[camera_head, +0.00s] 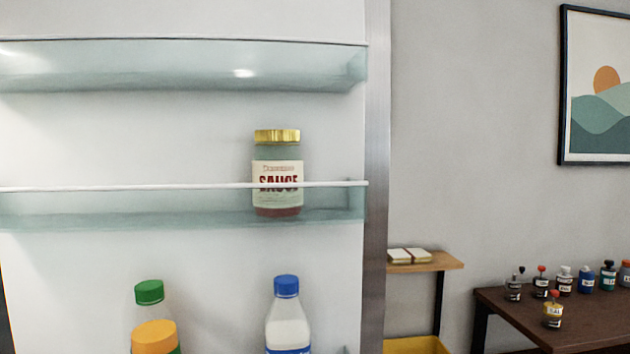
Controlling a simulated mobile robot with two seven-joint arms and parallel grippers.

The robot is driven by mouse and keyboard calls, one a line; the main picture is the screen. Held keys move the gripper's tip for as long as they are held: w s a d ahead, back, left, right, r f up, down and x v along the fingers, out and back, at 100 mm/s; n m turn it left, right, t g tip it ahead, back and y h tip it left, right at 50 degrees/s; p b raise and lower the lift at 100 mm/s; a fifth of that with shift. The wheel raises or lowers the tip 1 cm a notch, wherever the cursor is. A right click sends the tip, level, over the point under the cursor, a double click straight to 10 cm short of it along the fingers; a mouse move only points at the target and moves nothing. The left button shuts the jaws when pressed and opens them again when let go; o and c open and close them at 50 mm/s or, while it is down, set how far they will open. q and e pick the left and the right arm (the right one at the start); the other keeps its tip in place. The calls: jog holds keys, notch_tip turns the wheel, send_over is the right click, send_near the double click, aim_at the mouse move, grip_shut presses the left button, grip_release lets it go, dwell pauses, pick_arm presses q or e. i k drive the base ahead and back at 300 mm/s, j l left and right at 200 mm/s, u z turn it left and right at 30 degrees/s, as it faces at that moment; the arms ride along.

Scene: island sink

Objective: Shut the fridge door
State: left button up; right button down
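The fridge door (200,135) stands open and fills the left and middle of the head view, its inner side facing me. Its grey metal edge (376,180) runs from top to bottom right of the middle. The door's top shelf (180,65) is empty. A sauce jar (278,175) with a gold lid stands in the middle shelf (130,206). A bottle with a blue cap (287,315) and bottles with a green cap (149,292) and an orange cap (154,337) stand lower down. Neither of my grippers is in view.
Right of the door, a small wooden shelf (440,262) holds a light block or book (409,256), with a yellow bin (418,346) below. A dark table (520,318) with several small bottles stands at the right. A framed picture (600,95) hangs on the grey wall.

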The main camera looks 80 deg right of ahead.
aim_at(128, 148)
jog(key=k+l, duration=0.5)
jog(key=k+l+z, duration=0.1)
jog(key=k+l, duration=0.35)
jog(key=l, duration=0.6)
jog(key=k+l, duration=0.15)
jog(key=l, duration=0.75)
jog(key=i+l, duration=0.15)
jog(key=l, duration=0.45)
jog(key=k+z, duration=0.05)
